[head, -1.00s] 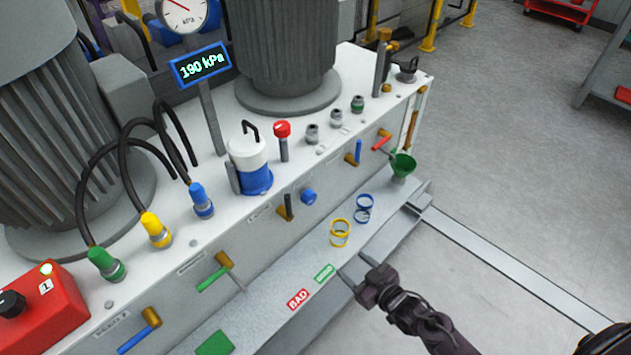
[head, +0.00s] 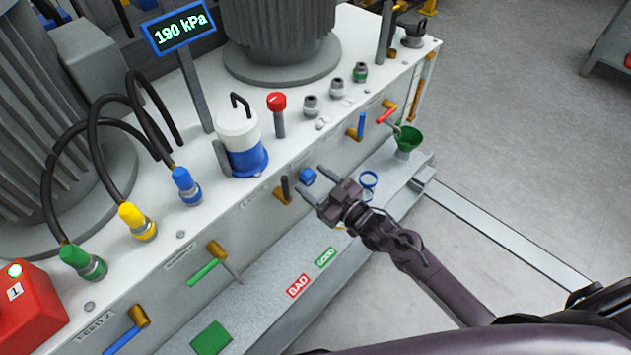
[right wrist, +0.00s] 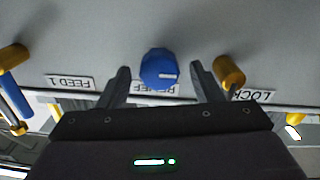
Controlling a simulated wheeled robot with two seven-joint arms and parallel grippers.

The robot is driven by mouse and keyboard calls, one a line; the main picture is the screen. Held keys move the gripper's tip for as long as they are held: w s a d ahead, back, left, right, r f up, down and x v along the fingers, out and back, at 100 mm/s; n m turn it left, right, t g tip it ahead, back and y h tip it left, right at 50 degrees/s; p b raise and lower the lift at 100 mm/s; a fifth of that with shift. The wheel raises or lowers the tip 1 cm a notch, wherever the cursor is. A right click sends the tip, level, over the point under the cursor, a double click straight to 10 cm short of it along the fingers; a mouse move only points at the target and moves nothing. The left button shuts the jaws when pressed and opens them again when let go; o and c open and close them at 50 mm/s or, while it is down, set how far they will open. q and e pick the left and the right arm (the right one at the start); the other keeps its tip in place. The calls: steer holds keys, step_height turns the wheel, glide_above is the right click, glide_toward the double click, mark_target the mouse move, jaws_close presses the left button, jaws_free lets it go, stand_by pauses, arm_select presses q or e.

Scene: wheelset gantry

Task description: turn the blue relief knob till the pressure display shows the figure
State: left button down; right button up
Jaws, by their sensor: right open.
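The blue relief knob (head: 308,175) sits on the front face of the grey-white unit. In the right wrist view the knob (right wrist: 160,68) shows a white mark pointing to the right and lies between my two fingers. My right gripper (head: 309,178) is open, its fingertips on either side of the knob; I cannot tell whether they touch it. The pressure display (head: 180,27) stands on a post and reads 190 kPa. My left gripper is not in view.
A brass fitting with a dark lever (head: 284,191) is just left of the knob. A blue-handled valve (head: 357,127) and a green funnel (head: 407,140) are to the right. The lower ledge carries BAD (head: 298,285) and GOOD (head: 325,257) labels. A blue ring (head: 369,180) is partly behind my gripper.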

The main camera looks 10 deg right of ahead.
steer(key=c, duration=1)
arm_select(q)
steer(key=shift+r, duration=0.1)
